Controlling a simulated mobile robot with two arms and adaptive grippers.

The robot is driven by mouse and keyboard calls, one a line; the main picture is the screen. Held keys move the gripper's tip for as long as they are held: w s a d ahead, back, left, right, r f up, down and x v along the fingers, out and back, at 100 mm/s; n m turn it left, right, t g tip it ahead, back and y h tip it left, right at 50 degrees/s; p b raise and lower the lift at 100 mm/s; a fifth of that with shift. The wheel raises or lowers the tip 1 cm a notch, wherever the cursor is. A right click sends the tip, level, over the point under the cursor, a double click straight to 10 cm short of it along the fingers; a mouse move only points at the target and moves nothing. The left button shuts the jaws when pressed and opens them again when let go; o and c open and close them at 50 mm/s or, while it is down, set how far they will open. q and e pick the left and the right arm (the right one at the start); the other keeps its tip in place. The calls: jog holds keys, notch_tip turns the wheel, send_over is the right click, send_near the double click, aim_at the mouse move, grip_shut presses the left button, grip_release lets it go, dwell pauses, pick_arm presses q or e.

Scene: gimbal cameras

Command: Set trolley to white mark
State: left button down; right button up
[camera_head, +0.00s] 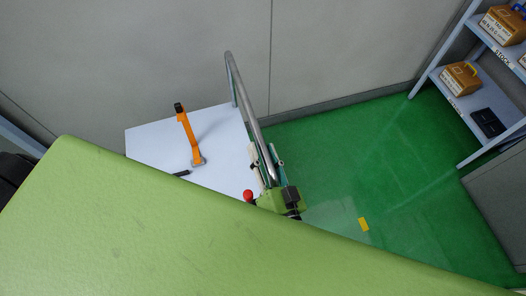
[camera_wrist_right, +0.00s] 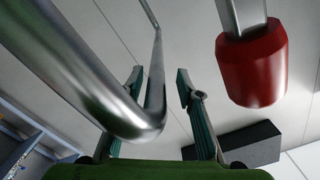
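The trolley has a pale, flat deck (camera_head: 150,145) and a tall bent steel handle (camera_head: 240,85) rising at its right edge, near the wall. The handle shows large in the right wrist view (camera_wrist_right: 155,75). My right gripper (camera_head: 275,163) is at the lower part of the handle. In the wrist view its two fingers (camera_wrist_right: 160,85) are apart, with the tube's bend between them or just in front; a gap shows beside the right finger, and contact is unclear. I see no white mark. My left gripper is not in view.
An orange upright piece with a black top (camera_head: 190,137) stands on the deck. A red knob (camera_head: 248,195) is beside my right gripper. A yellow patch (camera_head: 363,224) lies on open green floor (camera_head: 350,150). A shelf with boxes (camera_head: 461,78) stands right. The near area is hidden.

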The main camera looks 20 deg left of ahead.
jog(key=v, duration=1.1)
jog(key=shift+s+f, duration=0.1)
jog(key=shift+s+d, duration=0.3)
jog(key=shift+s, duration=0.1)
jog(key=p, duration=0.3)
send_near(273, 185)
jog(key=v, duration=0.9)
jog(key=shift+d, duration=0.2)
dwell(0.5)
jog(key=shift+s, duration=0.15)
